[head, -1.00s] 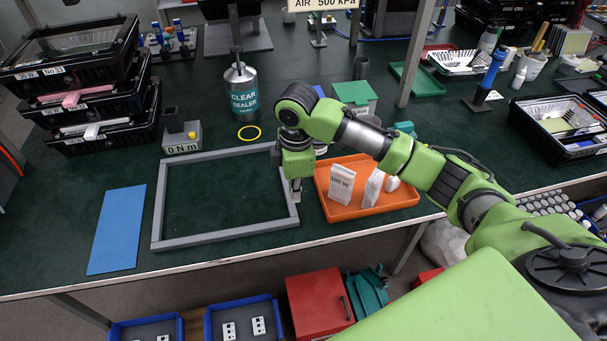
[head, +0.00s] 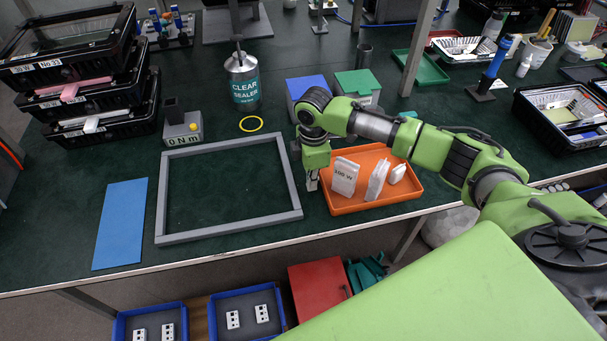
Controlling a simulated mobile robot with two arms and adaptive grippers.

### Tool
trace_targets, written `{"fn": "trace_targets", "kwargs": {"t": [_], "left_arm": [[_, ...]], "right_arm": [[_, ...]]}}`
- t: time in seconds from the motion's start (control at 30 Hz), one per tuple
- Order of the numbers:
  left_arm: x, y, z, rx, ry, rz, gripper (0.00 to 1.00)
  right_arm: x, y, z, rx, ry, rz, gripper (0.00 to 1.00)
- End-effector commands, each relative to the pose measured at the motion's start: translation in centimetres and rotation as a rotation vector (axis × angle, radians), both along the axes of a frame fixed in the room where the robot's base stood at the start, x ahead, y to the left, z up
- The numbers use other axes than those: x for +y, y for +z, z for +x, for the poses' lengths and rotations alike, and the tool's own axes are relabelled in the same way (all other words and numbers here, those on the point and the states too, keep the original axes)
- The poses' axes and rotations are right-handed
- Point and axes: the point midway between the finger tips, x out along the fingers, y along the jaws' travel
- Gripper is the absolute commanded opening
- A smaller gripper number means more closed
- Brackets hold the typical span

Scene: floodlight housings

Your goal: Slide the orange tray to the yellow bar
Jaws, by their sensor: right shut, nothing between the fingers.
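The orange tray (head: 375,203) lies on the dark green bench top near its front edge, right of the grey frame. It holds white packets; the leftmost packet (head: 345,176) is marked 100 W. My right gripper (head: 312,186) points down at the tray's left wall, between tray and frame. It is shut and empty, at or very close to the wall; contact is hard to tell. I cannot make out a yellow bar; a flat yellow ring (head: 251,124) lies near the clear sealer can. My left gripper is not in view.
The grey frame (head: 229,233) lies close on the tray's left, with a blue mat (head: 120,224) farther left. Blue and green boxes stand behind my right arm. A black crate (head: 548,141) stands at right. Bench between tray and crate is partly hidden by my arm.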

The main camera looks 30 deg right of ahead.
Motion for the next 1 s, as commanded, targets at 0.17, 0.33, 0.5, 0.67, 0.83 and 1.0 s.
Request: {"fn": "trace_targets", "kwargs": {"t": [0.17, 0.33, 0.5, 0.67, 0.83, 1.0], "left_arm": [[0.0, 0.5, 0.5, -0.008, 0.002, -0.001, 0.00], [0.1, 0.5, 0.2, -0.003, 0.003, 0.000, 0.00], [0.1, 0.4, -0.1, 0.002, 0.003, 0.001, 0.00], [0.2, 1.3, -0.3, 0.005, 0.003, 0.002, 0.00], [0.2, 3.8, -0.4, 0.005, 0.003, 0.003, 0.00], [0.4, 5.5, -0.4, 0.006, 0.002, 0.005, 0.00]], "right_arm": [[-1.3, 0.0, -0.5, 0.002, 0.001, 0.000, 0.00], [-1.5, -0.1, -0.5, 0.002, 0.003, 0.000, 0.00], [-1.5, -0.1, -0.5, 0.002, 0.003, 0.000, 0.00], [-2.4, 0.2, -0.8, 0.005, 0.000, 0.000, 0.00], [-6.4, 0.6, -1.8, 0.009, -0.007, -0.004, 0.00], [-11.0, 0.3, -2.9, 0.008, -0.005, -0.004, 0.00]]}}
